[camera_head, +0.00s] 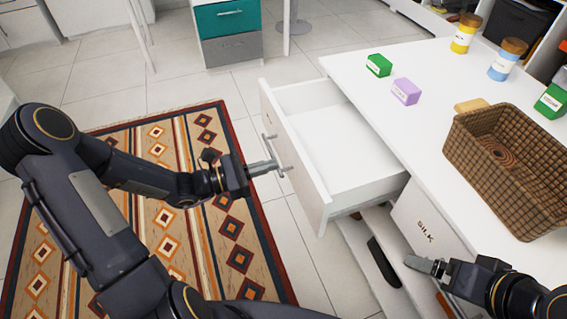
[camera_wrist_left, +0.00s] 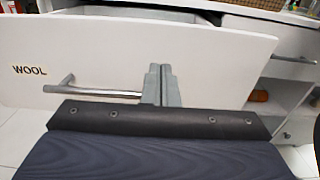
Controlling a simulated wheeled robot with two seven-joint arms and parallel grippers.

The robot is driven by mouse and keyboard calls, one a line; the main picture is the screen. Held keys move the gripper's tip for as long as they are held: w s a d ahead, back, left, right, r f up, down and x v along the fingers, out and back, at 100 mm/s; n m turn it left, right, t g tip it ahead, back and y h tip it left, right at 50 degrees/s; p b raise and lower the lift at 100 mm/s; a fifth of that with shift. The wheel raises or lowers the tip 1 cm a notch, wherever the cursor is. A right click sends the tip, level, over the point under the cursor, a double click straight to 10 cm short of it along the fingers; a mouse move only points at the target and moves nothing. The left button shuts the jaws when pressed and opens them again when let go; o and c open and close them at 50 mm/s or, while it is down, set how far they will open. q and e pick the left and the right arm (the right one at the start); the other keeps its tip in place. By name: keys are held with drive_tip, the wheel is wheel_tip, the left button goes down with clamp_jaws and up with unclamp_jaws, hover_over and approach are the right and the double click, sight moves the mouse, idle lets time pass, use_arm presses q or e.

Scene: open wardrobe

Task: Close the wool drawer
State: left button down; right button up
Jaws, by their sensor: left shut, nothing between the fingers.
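The wool drawer (camera_head: 318,148) is white, empty inside and pulled well out of the cabinet in the head view. Its front (camera_wrist_left: 215,45) carries the label WOOL and a metal bar handle (camera_wrist_left: 90,91) in the left wrist view. My left gripper (camera_head: 277,165) is shut and empty, its fingertips close to the drawer front by the handle; I cannot tell if they touch. The fingers also show in the left wrist view (camera_wrist_left: 160,82), at the right end of the handle. My right gripper (camera_head: 428,266) is near the drawer labelled SILK (camera_head: 424,228); its jaw opening is unclear.
A wicker basket (camera_head: 512,165), green boxes (camera_head: 379,65), a purple box (camera_head: 406,91), a yellow jar (camera_head: 465,33) and a blue jar (camera_head: 507,60) stand on the white cabinet top. A patterned rug (camera_head: 240,240) lies on the tiled floor. Open shelves lie below the drawers.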

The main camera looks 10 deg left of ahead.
sight(295, 158)
use_arm(q)
drive_tip(key=shift+b+x, duration=0.35)
drive_tip(key=shift+x, duration=1.95)
drive_tip(key=b+x, duration=0.2)
drive_tip(key=x, duration=2)
drive_tip(key=shift+b, duration=0.4)
drive_tip(key=shift+w+d+r, duration=0.1)
drive_tip(key=shift+d+r, duration=0.05)
